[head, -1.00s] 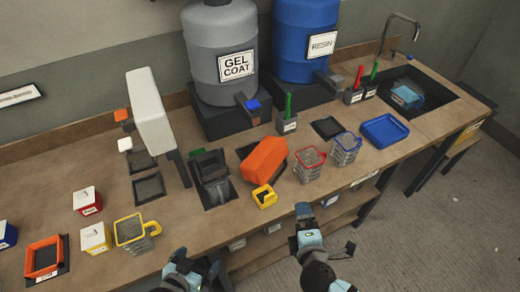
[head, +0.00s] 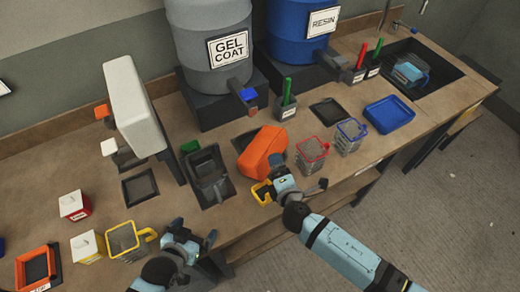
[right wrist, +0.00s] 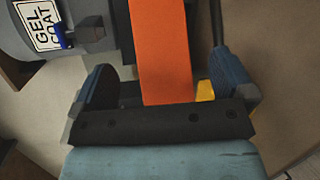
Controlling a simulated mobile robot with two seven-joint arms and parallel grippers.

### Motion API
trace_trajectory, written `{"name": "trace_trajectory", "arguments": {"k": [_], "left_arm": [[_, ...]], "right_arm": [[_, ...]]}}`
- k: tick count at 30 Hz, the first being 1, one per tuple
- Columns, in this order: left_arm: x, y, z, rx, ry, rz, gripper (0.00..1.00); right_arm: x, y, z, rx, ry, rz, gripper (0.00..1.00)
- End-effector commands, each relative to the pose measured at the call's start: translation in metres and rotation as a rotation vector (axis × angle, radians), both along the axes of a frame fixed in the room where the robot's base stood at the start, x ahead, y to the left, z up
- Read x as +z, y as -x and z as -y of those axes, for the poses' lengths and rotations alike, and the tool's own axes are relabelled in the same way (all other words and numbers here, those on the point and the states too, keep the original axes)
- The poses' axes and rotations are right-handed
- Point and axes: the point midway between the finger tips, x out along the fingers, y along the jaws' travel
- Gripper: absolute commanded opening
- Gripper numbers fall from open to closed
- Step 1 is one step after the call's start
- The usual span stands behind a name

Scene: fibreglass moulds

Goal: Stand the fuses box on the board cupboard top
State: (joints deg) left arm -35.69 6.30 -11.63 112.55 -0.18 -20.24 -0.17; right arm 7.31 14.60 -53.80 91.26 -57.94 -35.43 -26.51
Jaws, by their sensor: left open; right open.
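I cannot make out a fuses box or a board cupboard in either view. My right gripper (head: 286,183) is open over the bench's front edge, close to a tilted orange block-like thing (head: 262,150) and a yellow loop (head: 262,192). In the right wrist view its open fingers (right wrist: 163,76) stand either side of the orange thing (right wrist: 163,45), with a bit of yellow (right wrist: 205,91) by the right finger; I cannot tell if they touch. My left gripper (head: 193,235) is open and empty at the front edge, right of a yellow-rimmed wire basket (head: 122,238).
The bench (head: 222,222) also holds a grey gel coat drum (head: 207,40), a blue resin drum (head: 297,30), red (head: 312,150) and blue (head: 350,133) wire baskets, a blue tray (head: 389,114) and a tall white block (head: 135,105). Floor at right is clear.

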Motion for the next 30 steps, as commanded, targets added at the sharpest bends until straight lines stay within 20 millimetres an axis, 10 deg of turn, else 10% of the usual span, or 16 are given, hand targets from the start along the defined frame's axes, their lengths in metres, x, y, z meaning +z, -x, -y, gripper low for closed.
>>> {"name": "trace_trajectory", "arguments": {"k": [22,30], "left_arm": [[0.001,-0.001,0.001,-0.001,0.001,0.002,1.00],[0.001,-0.001,0.000,0.001,0.001,0.002,1.00]], "right_arm": [[-0.016,-0.055,-0.017,-0.001,-0.001,-0.001,1.00],[-0.016,-0.055,-0.017,-0.001,0.001,-0.001,0.43]]}}
